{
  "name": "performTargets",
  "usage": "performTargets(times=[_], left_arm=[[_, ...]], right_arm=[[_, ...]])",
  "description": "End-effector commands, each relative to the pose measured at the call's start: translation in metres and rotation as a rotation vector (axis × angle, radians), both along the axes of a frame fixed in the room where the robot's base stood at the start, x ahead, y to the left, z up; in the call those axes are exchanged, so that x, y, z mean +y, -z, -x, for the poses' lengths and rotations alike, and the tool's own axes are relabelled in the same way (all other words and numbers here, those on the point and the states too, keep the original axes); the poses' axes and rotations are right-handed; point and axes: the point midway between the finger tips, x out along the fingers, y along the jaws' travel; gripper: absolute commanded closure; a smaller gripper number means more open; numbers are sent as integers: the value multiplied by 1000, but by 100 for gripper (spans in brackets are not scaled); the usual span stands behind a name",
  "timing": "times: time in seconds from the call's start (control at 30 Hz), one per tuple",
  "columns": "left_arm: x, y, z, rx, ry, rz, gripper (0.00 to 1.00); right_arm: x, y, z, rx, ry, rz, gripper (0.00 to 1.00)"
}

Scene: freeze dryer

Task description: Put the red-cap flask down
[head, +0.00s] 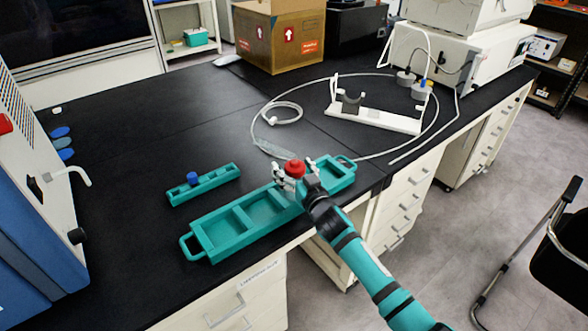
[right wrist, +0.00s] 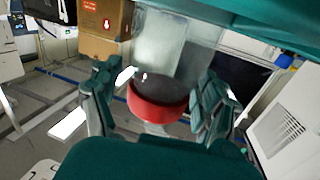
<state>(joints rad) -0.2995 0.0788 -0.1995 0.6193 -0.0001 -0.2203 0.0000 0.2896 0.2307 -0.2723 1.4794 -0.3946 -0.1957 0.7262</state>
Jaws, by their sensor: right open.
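The red-cap flask (head: 294,168) is at the teal tray (head: 216,214), over its right part. In the right wrist view its red cap (right wrist: 158,104) shows between my fingers, with a pale translucent body beyond it. My right gripper (head: 291,174) is around the cap. In the right wrist view the fingers (right wrist: 157,88) stand apart on both sides of the cap, with gaps. My left gripper is not in view.
A smaller teal rack (head: 215,187) with a blue-capped item (head: 192,179) stands left of the tray. A white stand (head: 375,117) and looped tubing (head: 254,113) lie behind. A cardboard box (head: 282,35) is at the back.

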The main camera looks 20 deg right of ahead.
Motion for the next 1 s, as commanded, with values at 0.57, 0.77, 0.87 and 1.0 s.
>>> performTargets(times=[0.57,0.77,0.87,1.0], left_arm=[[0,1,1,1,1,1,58],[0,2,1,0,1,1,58],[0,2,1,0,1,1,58],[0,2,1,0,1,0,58]], right_arm=[[-11,-3,89,2,0,0,22],[-14,-4,113,0,0,0,22],[-14,-5,118,-1,0,0,22],[-15,-5,120,-1,0,0,22]])
